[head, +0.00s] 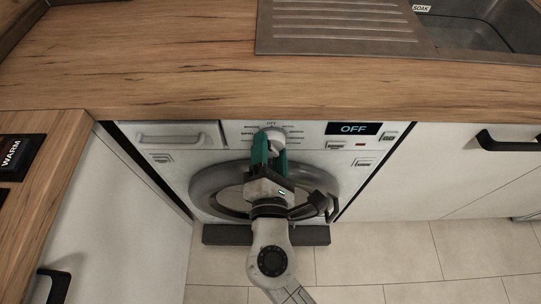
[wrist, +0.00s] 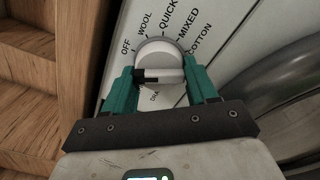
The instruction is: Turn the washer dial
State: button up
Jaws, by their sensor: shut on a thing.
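The washer dial (wrist: 158,52) is a round white knob with a raised grip bar and a black mark at the bar's left end in the wrist view. Printed around it are OFF, WOOL, QUICK, MIXED and COTTON; the lower labels are partly hidden. My gripper (wrist: 160,78) has its two green fingers on either side of the dial and is shut on it. In the head view, my gripper (head: 268,150) reaches up to the dial (head: 273,133) and covers much of it. The washer's display (head: 353,128) reads OFF.
The oak worktop (head: 150,60) overhangs just above the washer panel. The round washer door (head: 205,185) lies below the dial, behind my arm. A detergent drawer (head: 172,137) is to the left. Wooden shelving (wrist: 30,110) stands left in the wrist view.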

jog(key=m+b, duration=0.3)
jog(key=m, duration=0.2)
jog(key=shift+b, duration=0.3)
dwell(0.4)
jog(key=o, duration=1.1)
jog(key=shift+c, duration=0.2)
jog(key=shift+s, duration=0.15)
jog(key=s, duration=1)
jog(key=shift+s, duration=0.3)
